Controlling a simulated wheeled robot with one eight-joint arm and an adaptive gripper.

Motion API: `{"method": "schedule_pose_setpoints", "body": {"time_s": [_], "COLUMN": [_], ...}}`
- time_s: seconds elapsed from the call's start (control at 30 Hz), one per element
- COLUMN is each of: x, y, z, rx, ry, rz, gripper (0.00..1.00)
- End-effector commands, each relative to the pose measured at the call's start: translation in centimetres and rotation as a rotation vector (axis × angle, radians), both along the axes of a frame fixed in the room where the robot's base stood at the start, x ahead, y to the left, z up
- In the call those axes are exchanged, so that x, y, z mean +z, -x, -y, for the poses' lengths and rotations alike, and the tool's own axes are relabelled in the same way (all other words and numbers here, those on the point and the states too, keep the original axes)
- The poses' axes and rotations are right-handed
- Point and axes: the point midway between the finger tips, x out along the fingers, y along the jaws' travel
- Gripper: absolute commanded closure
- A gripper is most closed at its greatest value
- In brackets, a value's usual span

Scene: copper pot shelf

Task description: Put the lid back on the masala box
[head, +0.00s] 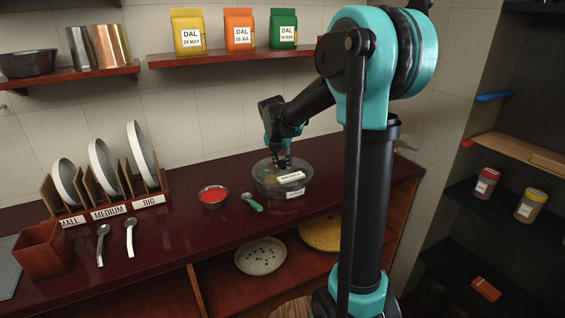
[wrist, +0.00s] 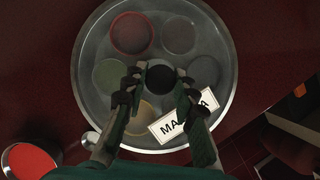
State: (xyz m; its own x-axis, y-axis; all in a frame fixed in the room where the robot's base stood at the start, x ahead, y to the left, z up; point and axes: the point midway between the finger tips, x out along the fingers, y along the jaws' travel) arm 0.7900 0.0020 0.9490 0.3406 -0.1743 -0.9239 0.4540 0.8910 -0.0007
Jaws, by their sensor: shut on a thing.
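The masala box (head: 268,190) is a round box on the dark red counter, with a white label on its front. A clear round lid (head: 268,168) with its own white label lies over it. In the wrist view the lid (wrist: 205,45) covers the box nearly concentrically, and several round cups of spice show through it. I cannot tell whether it is fully seated. My gripper (head: 281,163) is above the middle of the lid. In the wrist view my gripper (wrist: 158,82) is shut on the lid's dark round knob (wrist: 160,77). One finger hides part of the lid's label.
A bowl of red powder (head: 213,195) and a green-handled spoon (head: 252,202) lie left of the box. A shelf of dal packets (head: 235,56) hangs above.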

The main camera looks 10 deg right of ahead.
Motion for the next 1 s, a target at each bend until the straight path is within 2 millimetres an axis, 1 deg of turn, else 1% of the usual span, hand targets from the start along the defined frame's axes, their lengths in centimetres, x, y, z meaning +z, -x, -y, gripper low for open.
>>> {"method": "schedule_pose_setpoints", "body": {"time_s": [0.93, 0.97, 1.0], "x": [-0.87, -0.87, -0.87], "y": [0.25, 0.24, 0.25], "z": [-0.04, -0.04, -0.05], "rx": [-0.001, -0.001, -0.001], "ry": [-0.003, -0.004, -0.004], "rz": [-0.006, -0.006, -0.006], "gripper": [1.00, 0.72, 0.67]}}
